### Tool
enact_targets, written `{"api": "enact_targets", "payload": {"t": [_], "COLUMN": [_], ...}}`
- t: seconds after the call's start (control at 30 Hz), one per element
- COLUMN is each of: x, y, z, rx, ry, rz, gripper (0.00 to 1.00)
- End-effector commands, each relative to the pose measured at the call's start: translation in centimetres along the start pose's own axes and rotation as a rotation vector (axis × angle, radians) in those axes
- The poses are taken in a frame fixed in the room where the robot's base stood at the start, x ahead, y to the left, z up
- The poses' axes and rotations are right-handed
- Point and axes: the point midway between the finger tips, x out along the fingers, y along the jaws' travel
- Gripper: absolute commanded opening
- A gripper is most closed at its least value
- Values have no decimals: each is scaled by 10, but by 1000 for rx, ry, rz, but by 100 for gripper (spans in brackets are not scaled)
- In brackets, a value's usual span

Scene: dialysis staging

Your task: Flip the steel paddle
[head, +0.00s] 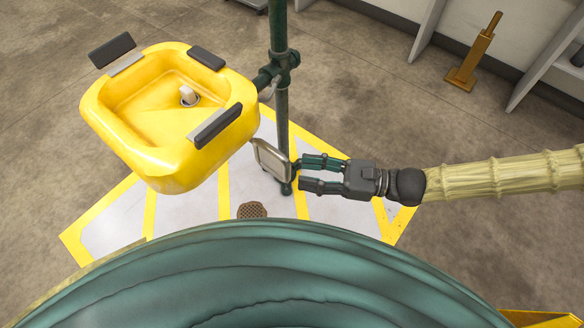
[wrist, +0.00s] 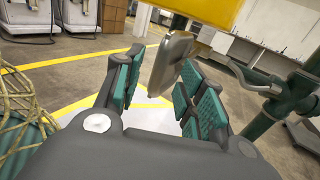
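The steel paddle (head: 270,160) is a pale silver plate with rounded corners, tilted beside the lower right of the yellow basin (head: 150,160). My gripper (head: 299,174) is just right of the paddle, fingers pointing left at it. In the wrist view the paddle (wrist: 170,62) shows between the two green-padded fingers, nearer the right one, with a clear gap to the left one. The fingers are apart. Whether the right finger touches the paddle I cannot tell. The paddle's mounting is hidden.
A dark green upright post (head: 281,110) with a clamp stands just behind the paddle and basin. The basin has dark pads on its rim. A brown perforated piece (head: 252,210) is low in front. Open floor lies to the right, with a yellow stand (head: 474,55) far off.

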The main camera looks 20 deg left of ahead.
Motion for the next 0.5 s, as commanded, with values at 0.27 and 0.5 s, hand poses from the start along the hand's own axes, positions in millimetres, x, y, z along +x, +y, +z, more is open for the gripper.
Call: {"api": "enact_targets", "payload": {"t": [0.27, 0.5], "x": [-45, -60], "y": [-2, -2], "z": [0, 0], "rx": [-1, 0], "ry": [1, 0], "rz": [-2, -1], "gripper": [39, 39]}}
